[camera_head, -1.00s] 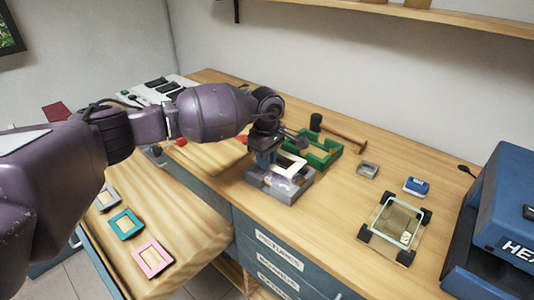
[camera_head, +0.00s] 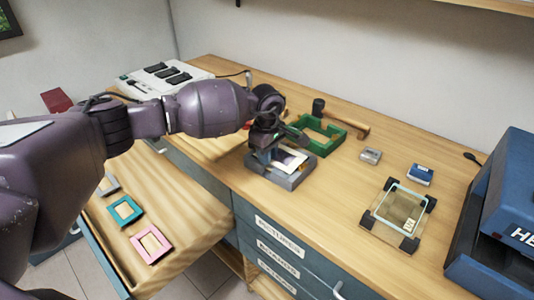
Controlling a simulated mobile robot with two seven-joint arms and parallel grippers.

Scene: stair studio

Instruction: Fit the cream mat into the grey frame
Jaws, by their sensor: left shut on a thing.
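The cream mat (camera_head: 291,158) is a thin pale piece at the grey frame on the bench. My left gripper (camera_head: 268,150) is shut on its left edge, at the frame's back left. The grey frame (camera_head: 288,183) is a low, thick-walled block near the bench's front edge. The mat lies over its opening, very low. I cannot tell whether it touches the frame or is fully inside the walls. The gripper hides the frame's back left part. My right gripper is not in view.
A green frame (camera_head: 337,142) stands just behind. A mallet (camera_head: 345,121) lies beyond it. A glass plate with dark corners (camera_head: 370,219) and a blue machine (camera_head: 505,215) are to the right. The open drawer at left holds a teal frame (camera_head: 115,218) and a pink frame (camera_head: 138,254).

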